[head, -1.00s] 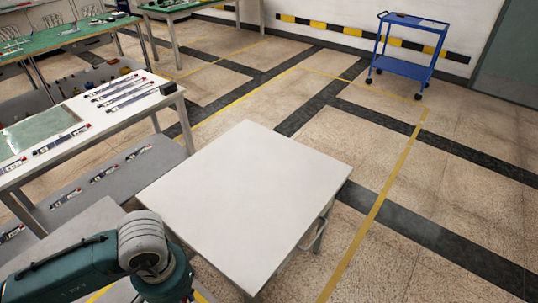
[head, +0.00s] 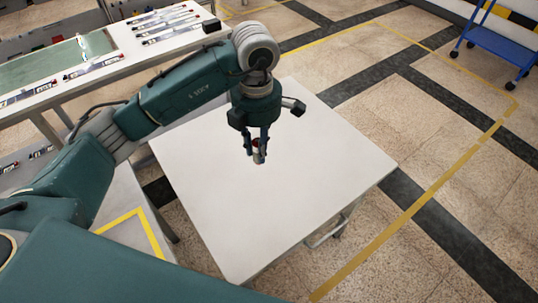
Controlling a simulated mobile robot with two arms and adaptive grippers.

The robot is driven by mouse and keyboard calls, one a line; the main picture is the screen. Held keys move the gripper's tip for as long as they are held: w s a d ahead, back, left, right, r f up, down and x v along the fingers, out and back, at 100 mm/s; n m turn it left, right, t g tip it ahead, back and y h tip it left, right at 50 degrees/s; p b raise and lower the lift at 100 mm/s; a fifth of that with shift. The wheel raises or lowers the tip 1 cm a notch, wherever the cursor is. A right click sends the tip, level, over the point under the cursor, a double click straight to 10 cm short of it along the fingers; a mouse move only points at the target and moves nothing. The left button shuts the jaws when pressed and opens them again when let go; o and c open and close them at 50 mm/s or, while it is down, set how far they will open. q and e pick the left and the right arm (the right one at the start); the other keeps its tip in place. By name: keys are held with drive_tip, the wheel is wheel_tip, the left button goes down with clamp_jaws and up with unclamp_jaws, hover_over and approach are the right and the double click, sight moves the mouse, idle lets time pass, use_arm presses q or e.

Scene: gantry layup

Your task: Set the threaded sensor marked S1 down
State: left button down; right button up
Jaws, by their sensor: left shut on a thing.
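My left gripper (head: 258,151) hangs over the white table (head: 315,190), pointing down. It is shut on a small threaded sensor (head: 259,157), which shows as a short light and reddish-brown piece between the fingertips. Any S1 mark on it is too small to read. I cannot tell whether the sensor touches the table top or is a little above it. My right gripper is not in view.
The white table top is otherwise bare, with free room all around the gripper. A workbench (head: 120,62) with several long parts and a green mat stands at the upper left. A blue cart (head: 492,45) stands far off at the upper right.

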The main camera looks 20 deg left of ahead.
use_arm(q)
drive_tip(key=w+d+r+n, duration=0.1)
drive_tip(key=w+n, duration=0.1)
drive_tip(key=n, duration=0.1)
drive_tip(key=n+p, duration=0.1)
drive_tip(key=p, duration=0.2)
hover_over(266, 191)
wheel_tip(266, 191, down, 14)
drive_tip(key=f, duration=0.1)
wheel_tip(266, 191, down, 4)
drive_tip(key=shift+r, duration=0.25)
drive_tip(key=shift+w+f, duration=0.1)
drive_tip(key=shift+f, duration=0.25)
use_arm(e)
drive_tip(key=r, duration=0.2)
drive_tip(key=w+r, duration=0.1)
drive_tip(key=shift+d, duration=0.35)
use_arm(q)
drive_tip(key=shift+f, duration=0.15)
drive_tip(key=c, duration=1.5)
unclamp_jaws()
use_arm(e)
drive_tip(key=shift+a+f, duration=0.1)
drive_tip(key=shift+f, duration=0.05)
